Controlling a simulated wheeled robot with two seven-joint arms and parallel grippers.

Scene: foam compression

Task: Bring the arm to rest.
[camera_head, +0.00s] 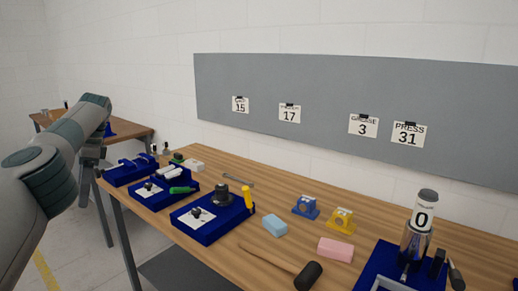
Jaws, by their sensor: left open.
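My left arm comes in from the left, bent, with its grey-green elbow raised beside the workbench. My left gripper (87,172) hangs below the elbow at the bench's left end, small and partly hidden by the arm. It is open and I see nothing held in it. A blue foam block (275,225) and a pink foam block (336,249) lie apart on the wooden workbench (225,240). A press-like device (415,240) with a "0" label stands upright in a blue tray (370,262) at the right. My right gripper is out of view.
Blue trays (205,235) with tools line the bench's left part. A mallet (306,275) lies at the front edge. A blue bracket (305,207) and a yellow bracket (341,220) stand mid-bench. A grey board (330,90) hangs behind. A second table (130,138) stands further back left.

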